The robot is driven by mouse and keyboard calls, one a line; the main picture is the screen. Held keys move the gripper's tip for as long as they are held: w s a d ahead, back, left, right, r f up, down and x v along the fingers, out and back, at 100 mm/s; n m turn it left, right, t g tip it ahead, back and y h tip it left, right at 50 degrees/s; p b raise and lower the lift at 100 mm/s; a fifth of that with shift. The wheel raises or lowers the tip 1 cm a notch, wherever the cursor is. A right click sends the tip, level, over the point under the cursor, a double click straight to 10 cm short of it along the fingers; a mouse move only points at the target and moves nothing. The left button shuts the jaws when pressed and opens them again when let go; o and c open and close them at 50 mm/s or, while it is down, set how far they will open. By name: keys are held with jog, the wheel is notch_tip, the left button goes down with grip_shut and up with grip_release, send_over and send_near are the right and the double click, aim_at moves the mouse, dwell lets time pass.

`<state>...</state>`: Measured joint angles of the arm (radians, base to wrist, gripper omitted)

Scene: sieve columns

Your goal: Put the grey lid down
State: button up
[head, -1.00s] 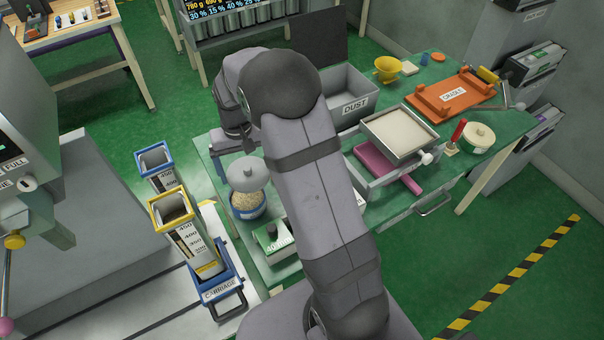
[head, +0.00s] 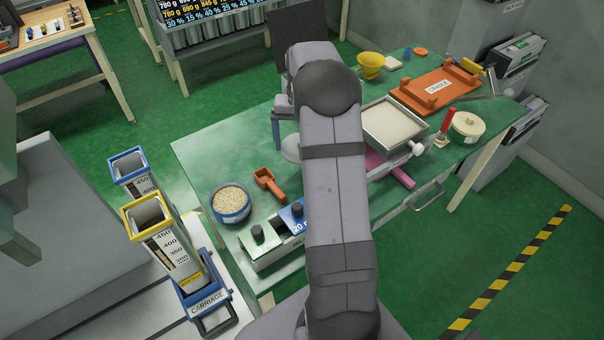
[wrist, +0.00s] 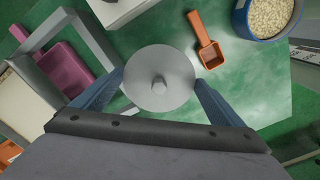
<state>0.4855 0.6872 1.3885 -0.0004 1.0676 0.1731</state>
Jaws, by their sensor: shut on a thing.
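The blue tub of pale grains (head: 231,203) stands uncovered to the left, also at the wrist view's top right (wrist: 270,16).
An orange scoop (head: 268,184) lies beside the tub, near the green-topped block (head: 259,238) and blue-topped block (head: 292,215). A pale-filled tray (head: 393,124) and magenta piece (head: 400,176) are right of my arm.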

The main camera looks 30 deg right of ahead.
jog(key=shift+s+a, duration=0.1)
jog(key=shift+s, duration=0.1)
jog(key=shift+f, duration=0.55)
jog(key=shift+f+p, duration=1.2)
jog(key=shift+f, duration=3.3)
jog(key=shift+f, duration=0.1)
jog(key=o, duration=0.6)
jog(key=shift+o, duration=0.6)
